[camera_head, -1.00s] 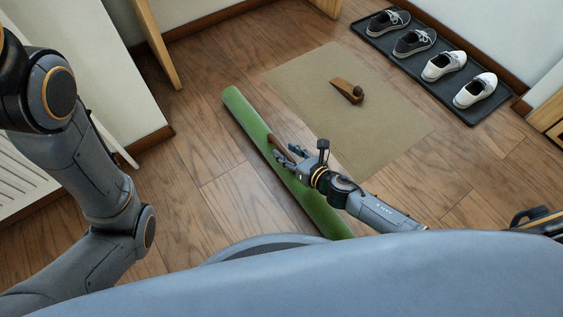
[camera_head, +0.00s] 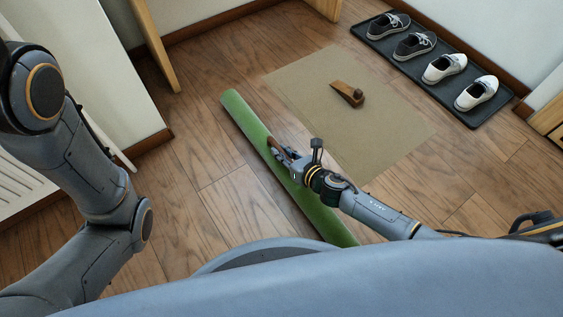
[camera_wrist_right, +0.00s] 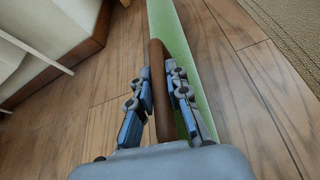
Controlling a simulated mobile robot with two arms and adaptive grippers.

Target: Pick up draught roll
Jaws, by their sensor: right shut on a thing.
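The draught roll is a long green roll (camera_head: 246,118) on the wooden floor, running from the upper left toward my base in the head view. A brown strap or handle (camera_head: 274,146) stands along its middle. My right gripper (camera_head: 283,154) is at that handle, shut on it. In the right wrist view the brown handle (camera_wrist_right: 159,85) passes between the two fingers (camera_wrist_right: 158,92), with the green roll (camera_wrist_right: 170,35) beside and beyond it. My left arm shows at the left of the head view, but its gripper is out of view.
A beige mat (camera_head: 365,125) lies right of the roll, with a wooden doorstop (camera_head: 347,93) on it. A black tray (camera_head: 430,62) with shoes lies along the right wall. A white radiator (camera_head: 30,165) is at the left. Floor left of the roll is clear.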

